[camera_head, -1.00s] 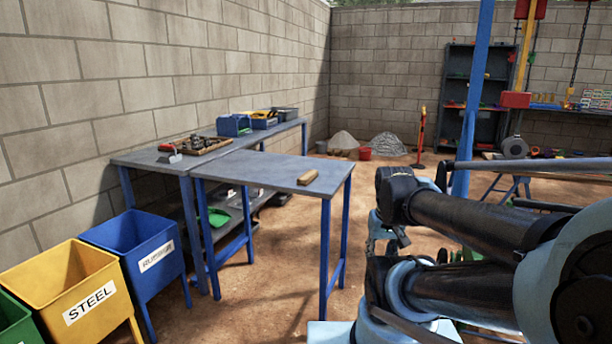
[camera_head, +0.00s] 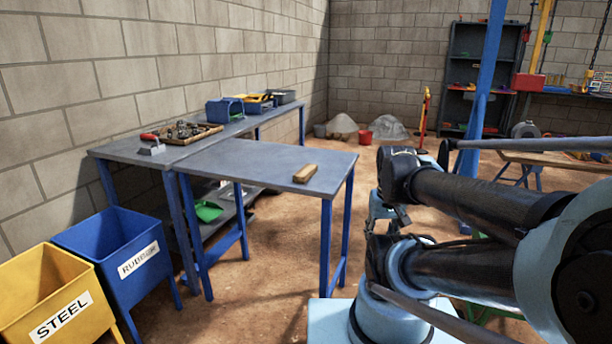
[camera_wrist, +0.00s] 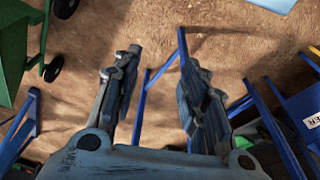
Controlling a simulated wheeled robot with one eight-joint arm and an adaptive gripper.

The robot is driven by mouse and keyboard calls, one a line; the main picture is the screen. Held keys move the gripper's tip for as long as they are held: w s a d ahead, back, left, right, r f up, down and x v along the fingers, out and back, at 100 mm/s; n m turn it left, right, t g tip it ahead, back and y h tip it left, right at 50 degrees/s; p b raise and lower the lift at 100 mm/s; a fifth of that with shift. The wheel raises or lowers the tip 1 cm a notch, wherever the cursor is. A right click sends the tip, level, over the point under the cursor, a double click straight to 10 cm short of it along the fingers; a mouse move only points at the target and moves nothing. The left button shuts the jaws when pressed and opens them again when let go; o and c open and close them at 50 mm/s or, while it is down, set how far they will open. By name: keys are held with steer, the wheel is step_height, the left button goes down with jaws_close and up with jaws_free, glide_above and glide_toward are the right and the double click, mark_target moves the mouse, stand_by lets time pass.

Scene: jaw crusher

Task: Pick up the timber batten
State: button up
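The timber batten (camera_head: 306,173) is a short light-brown block. It lies flat near the right end of the grey top of the near blue-legged table (camera_head: 240,165). My gripper shows in the wrist view (camera_wrist: 160,85) with its two fingers wide apart and nothing between them. Past the fingers are sandy ground and blue table legs (camera_wrist: 158,95). The batten does not show in the wrist view. In the head view my folded arm is at the right, apart from the table, and I cannot make out the fingers there.
A blue bin (camera_head: 125,255) and a yellow STEEL bin (camera_head: 50,300) stand at lower left. The back table (camera_head: 125,150) holds a tray of parts (camera_head: 185,132) and a blue crate (camera_head: 225,110). A blue post (camera_head: 487,90) rises behind my arm. Open ground lies right of the near table.

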steer(key=shift+o, duration=1.2)
steer(key=w+a+r+n, duration=0.2)
steer(key=w+r+n, duration=0.3)
steer(key=r, duration=0.3)
steer(key=shift+w+r+n, duration=0.2)
steer(key=shift+r+n, duration=0.15)
steer(key=shift+n, duration=0.45)
step_height(320, 180, up, 16)
steer(key=n+g, duration=0.2)
steer(key=n, duration=2.3)
glide_above(306, 169)
steer(key=f, duration=1.1)
steer(key=shift+s+a+f, duration=0.2)
steer(key=shift+a, duration=0.05)
steer(key=shift+d+f, duration=0.2)
steer(key=shift+f, duration=2.5)
steer(key=c, duration=1.2)
